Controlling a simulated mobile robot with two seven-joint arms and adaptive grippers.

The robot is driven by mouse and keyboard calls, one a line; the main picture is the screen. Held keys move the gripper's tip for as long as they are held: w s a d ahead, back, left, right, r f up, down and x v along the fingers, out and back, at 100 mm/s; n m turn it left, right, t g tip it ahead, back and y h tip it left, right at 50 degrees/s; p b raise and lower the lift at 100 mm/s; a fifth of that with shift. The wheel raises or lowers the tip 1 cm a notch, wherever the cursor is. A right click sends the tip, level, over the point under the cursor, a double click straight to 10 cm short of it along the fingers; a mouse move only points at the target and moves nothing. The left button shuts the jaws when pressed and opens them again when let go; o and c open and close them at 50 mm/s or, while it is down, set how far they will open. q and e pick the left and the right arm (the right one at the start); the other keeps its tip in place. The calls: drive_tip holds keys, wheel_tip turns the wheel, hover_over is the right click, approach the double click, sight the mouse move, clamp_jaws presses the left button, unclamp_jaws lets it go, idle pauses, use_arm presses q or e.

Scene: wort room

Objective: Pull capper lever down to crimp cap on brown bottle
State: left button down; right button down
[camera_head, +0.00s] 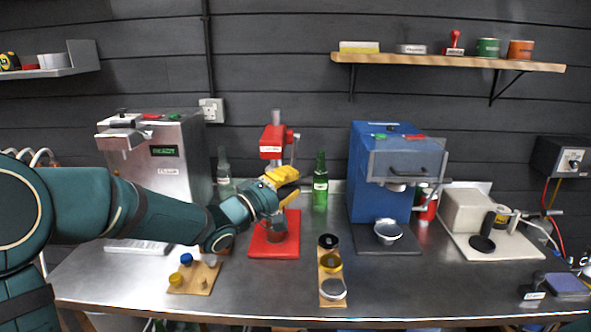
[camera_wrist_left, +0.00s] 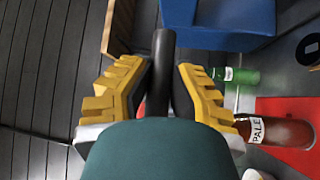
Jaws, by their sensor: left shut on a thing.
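The red capper (camera_head: 271,142) stands on its red base plate (camera_head: 262,247) near the middle of the steel bench. My left gripper (camera_head: 290,183) is in front of its column, yellow fingers pointing right. In the left wrist view the gripper (camera_wrist_left: 163,78) is shut on the black lever handle (camera_wrist_left: 163,45), a dark cylinder passing between the fingers. The brown bottle (camera_wrist_left: 285,133), with a white PALE label, shows at the right of that view above the red base. In the head view my gripper and wrist hide much of the bottle. The cap cannot be made out.
A green bottle (camera_head: 320,185) stands just right of the capper. A blue machine (camera_head: 363,160) is further right, a steel machine (camera_head: 180,160) on the left.

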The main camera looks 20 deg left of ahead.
use_arm(q)
drive_tip(key=shift+w+a+f+b, duration=0.1)
drive_tip(key=shift+w+f+b, duration=0.05)
drive_tip(key=shift+f, duration=0.55)
drive_tip(key=shift+w+a+f+b, duration=0.1)
drive_tip(key=shift+w+f+b, duration=0.1)
drive_tip(key=shift+f, duration=0.45)
drive_tip(key=shift+w+a+f+b, duration=0.1)
drive_tip(key=shift+w+f, duration=0.05)
drive_tip(key=shift+f, duration=0.65)
drive_tip(key=c, duration=0.9)
unclamp_jaws()
drive_tip(key=shift+w, duration=0.1)
drive_tip(key=shift+o, duration=0.3)
drive_tip(key=shift+w+f, duration=0.1)
drive_tip(key=shift+f, duration=0.05)
drive_tip(key=v, duration=1.2)
